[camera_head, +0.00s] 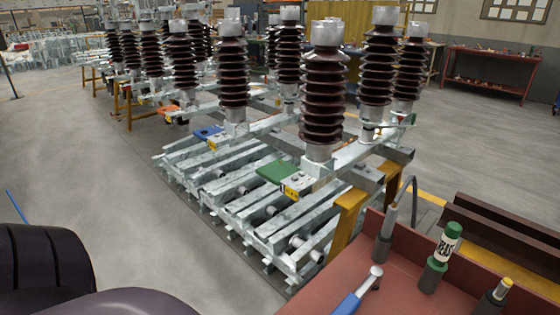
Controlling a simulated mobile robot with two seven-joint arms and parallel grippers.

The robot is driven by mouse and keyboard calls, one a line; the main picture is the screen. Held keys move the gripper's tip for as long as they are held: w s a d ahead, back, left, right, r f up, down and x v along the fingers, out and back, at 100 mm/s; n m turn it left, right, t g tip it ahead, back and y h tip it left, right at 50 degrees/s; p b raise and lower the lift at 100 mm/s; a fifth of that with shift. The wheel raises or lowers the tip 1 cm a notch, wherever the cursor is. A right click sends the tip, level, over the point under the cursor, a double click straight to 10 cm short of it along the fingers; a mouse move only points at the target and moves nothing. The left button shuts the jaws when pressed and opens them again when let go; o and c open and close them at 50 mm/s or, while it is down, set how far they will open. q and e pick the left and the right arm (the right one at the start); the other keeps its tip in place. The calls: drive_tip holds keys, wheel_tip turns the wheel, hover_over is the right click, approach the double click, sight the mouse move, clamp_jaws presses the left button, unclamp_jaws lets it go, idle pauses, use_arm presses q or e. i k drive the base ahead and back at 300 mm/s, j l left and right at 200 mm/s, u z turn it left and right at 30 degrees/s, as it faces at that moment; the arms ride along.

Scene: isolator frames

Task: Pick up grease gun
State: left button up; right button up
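A red tray-like cart top (325,290) fills the lower right. A grey upright tool with a thin curved hose (386,235) stands in a dark holder at its left back edge and looks like the grease gun. To its right, a green and white cylinder (447,243) with partly readable lettering like "REAS" stands upright in a green holder; I cannot tell whether it is part of the gun or a grease container. Neither gripper is in view.
A hammer with a blue handle (356,293) lies on the cart near the front. A yellow-tipped tool (500,290) stands at the right. Isolator frames (240,190) with brown insulators stand behind the cart. Open grey floor (110,215) lies to the left.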

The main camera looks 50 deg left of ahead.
sight(436, 262)
drive_tip(key=j+u, duration=0.1)
drive_tip(key=j, duration=1.3)
drive_tip(key=i+j, duration=0.1)
drive_tip(key=j, duration=1.3)
drive_tip(key=i+j, duration=0.15)
drive_tip(key=j, duration=0.25)
drive_tip(key=i+j+u, duration=0.1)
drive_tip(key=j, duration=0.3)
drive_tip(key=i+j, duration=0.15)
drive_tip(key=i, duration=0.3)
drive_tip(key=i+j+z, duration=0.1)
drive_tip(key=i, duration=0.4)
drive_tip(key=j, duration=0.1)
